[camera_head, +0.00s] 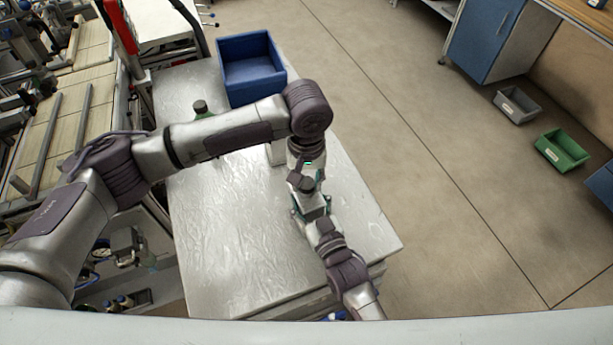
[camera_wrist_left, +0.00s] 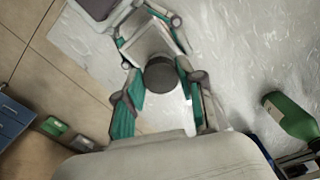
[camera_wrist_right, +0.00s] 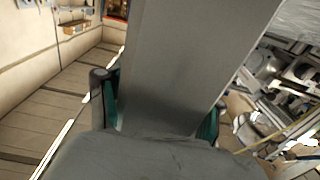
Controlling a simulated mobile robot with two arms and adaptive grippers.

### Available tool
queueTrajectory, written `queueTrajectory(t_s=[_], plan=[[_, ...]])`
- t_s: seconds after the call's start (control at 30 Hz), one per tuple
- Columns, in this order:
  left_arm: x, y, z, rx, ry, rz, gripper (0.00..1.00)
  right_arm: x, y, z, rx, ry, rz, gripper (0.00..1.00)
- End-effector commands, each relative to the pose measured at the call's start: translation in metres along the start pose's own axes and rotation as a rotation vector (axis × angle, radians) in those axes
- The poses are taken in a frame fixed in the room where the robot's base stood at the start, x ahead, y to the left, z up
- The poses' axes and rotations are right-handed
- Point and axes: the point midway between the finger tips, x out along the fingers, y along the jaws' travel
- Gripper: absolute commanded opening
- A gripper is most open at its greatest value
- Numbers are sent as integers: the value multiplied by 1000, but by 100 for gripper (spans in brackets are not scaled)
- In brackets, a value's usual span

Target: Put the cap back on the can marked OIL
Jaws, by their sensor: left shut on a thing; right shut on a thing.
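A grey can (camera_head: 313,207) is held over the right part of the table; its side (camera_wrist_right: 175,65) fills the middle of the right wrist view. My right gripper (camera_head: 314,217) is shut on the can, its fingers on either side of it. A dark round cap (camera_wrist_left: 160,73) is between the fingertips of my left gripper (camera_wrist_left: 160,88), which is shut on it. The cap is at the end of the can (camera_wrist_left: 152,44) in the left wrist view; I cannot tell whether it touches or is seated. No OIL marking is readable.
A green bottle with a dark top (camera_head: 202,109) stands at the back left of the table (camera_head: 235,235); a blue bin (camera_head: 251,68) is behind it. A pale object (camera_head: 275,153) is partly hidden behind my left arm. The table's front left is clear.

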Motion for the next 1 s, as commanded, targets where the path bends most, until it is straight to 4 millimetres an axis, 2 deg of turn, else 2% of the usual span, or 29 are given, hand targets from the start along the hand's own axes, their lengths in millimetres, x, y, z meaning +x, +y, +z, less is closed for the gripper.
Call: queueTrajectory(t_s=[0.37, 1.0], plan=[[0, 0, 0, 0, 0, 0, 27, 0, 0, -1, 1, 2, 0, 2], [11, 0, 0, 1, 0, 0, 27, 0, 0, -1, 0, 2, 0, 0]])
